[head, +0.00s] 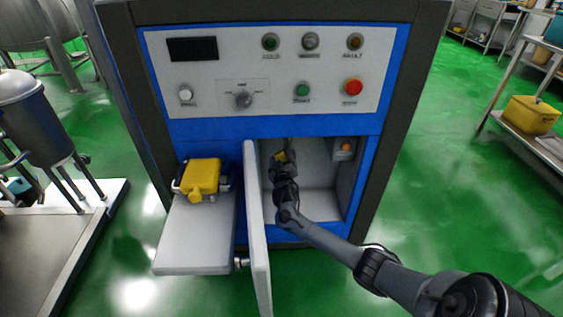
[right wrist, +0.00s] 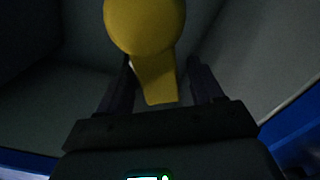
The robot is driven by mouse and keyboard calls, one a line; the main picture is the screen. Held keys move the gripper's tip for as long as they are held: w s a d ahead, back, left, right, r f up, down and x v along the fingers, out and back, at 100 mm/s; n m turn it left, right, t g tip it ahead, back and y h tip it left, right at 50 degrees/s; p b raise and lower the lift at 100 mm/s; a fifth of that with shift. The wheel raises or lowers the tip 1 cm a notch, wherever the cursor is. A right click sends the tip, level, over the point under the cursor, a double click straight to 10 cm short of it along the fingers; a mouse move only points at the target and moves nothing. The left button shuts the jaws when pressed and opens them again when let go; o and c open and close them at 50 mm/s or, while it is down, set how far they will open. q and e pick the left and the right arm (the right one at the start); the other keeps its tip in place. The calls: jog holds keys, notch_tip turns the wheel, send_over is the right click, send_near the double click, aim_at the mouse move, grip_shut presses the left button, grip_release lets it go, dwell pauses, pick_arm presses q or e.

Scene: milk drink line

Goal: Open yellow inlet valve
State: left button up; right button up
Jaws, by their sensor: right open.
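The yellow inlet valve (right wrist: 145,25) fills the top of the right wrist view, a round yellow body with a flat yellow handle (right wrist: 157,82) pointing down. A small yellow part of it (head: 280,156) shows in the head view inside the cabinet's open compartment, mostly hidden by my gripper. My right gripper (head: 279,163) reaches into this compartment. In the right wrist view its two dark fingers (right wrist: 162,78) stand apart, one on each side of the handle. The fingers look open and not closed on it; contact cannot be told. My left gripper is not in view.
A white door (head: 256,235) stands open at the compartment's left edge, close to my right arm. An orange button (head: 346,146) is on the compartment's right wall. The control panel (head: 215,100) is above.

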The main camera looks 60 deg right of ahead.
jog(key=shift+w+d, duration=0.1)
jog(key=shift+d, duration=0.1)
grip_shut()
dwell(0.4)
